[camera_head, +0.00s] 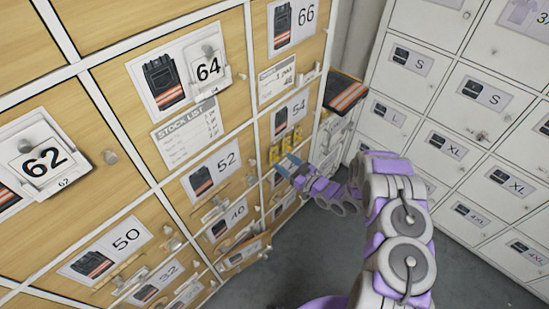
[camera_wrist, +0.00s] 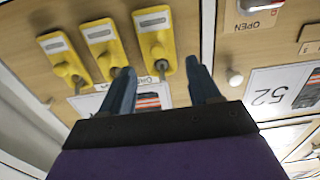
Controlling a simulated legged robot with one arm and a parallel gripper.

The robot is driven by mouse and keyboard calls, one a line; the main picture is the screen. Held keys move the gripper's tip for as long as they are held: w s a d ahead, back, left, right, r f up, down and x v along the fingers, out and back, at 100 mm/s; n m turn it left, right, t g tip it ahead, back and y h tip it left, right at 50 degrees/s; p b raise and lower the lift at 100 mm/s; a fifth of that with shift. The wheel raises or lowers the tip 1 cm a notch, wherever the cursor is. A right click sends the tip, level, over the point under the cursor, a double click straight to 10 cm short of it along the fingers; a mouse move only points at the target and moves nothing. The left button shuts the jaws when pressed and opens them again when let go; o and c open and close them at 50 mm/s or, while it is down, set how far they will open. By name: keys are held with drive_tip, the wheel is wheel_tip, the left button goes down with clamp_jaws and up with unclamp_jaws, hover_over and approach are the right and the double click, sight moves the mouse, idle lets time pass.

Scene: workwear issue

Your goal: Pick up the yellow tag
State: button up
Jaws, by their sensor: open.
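Three yellow tags hang in a row on pegs on the wooden locker front. In the wrist view they are a left tag (camera_wrist: 60,47), a middle tag (camera_wrist: 102,42) and a right tag (camera_wrist: 152,28). Each has a pale label strip. In the head view the yellow tags (camera_head: 286,143) show small below the 54 label. My gripper (camera_wrist: 160,68) is open and empty. In the wrist view the lower end of the right tag lies between its fingertips; contact cannot be told. In the head view my gripper (camera_head: 288,166) is just below the tags.
A 52 label (camera_wrist: 285,92), a white knob (camera_wrist: 234,77) and an OPEN sign (camera_wrist: 258,8) are right of my fingers. A dark item with orange stripes (camera_head: 345,92) sticks out above the tags. White lockers (camera_head: 455,110) stand at right. Grey floor (camera_head: 465,270) is clear.

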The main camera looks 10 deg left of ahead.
sight(278, 158)
drive_tip(key=x, duration=0.2)
drive_tip(key=b+x, duration=0.1)
drive_tip(key=x, duration=0.1)
drive_tip(key=shift+f, duration=0.3)
drive_tip(key=shift+w+a+r, duration=0.1)
drive_tip(key=shift+w+a, duration=0.15)
drive_tip(key=shift+w, duration=0.15)
drive_tip(key=shift+a, duration=0.15)
drive_tip(key=c, duration=0.8)
